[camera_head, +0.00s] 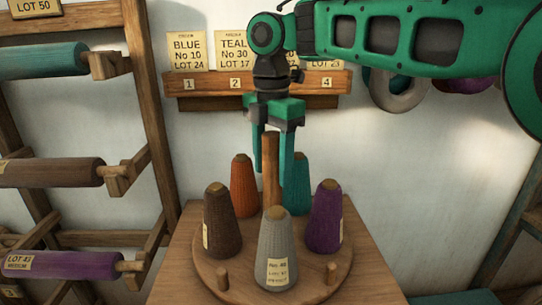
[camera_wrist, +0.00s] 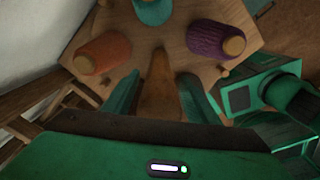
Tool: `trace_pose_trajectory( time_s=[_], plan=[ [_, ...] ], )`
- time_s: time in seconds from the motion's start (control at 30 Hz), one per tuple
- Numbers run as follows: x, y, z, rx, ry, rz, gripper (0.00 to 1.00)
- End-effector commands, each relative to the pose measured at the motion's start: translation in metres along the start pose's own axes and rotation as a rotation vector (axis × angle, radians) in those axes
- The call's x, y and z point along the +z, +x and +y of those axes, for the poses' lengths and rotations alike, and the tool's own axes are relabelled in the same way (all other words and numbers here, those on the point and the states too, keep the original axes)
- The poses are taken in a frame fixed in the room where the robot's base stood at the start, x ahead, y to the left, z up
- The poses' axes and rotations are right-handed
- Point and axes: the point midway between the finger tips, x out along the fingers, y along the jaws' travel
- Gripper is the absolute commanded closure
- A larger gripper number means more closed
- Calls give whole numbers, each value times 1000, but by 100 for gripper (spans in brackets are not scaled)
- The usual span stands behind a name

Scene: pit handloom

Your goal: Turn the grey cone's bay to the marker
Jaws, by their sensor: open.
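A round wooden turntable (camera_head: 211,266) carries several upright yarn cones around a central wooden post (camera_head: 271,172). The grey cone (camera_head: 276,240) with a paper label stands at the front, nearest the camera. The brown cone (camera_head: 222,225) is at left, the orange cone (camera_head: 243,187) back left, the teal cone (camera_head: 297,178) back right and the purple cone (camera_head: 325,215) right. My gripper (camera_head: 271,188) points down, open, its fingers on either side of the post. The wrist view shows the post (camera_wrist: 159,85) between the fingers; contact cannot be told. I cannot make out which thing is the marker.
The turntable sits on a wooden stand (camera_head: 185,245). A numbered label shelf (camera_head: 215,84) is on the wall behind. A rack with yarn rolls (camera_head: 60,172) stands at left.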

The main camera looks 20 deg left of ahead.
Motion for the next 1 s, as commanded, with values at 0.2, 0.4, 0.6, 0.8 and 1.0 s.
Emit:
trace_pose_trajectory(
  time_s=[0.2, 0.4, 0.6, 0.8, 1.0],
  plan=[
    [0, -15, 1, 1, -1, 1, 48],
    [0, -43, 1, 3, -1, 0, 48],
    [0, -73, 1, 3, 2, 0, 48],
    [0, -98, 0, 3, 1, 0, 48],
    [0, -107, -1, 1, 2, 1, 48]
  ],
)
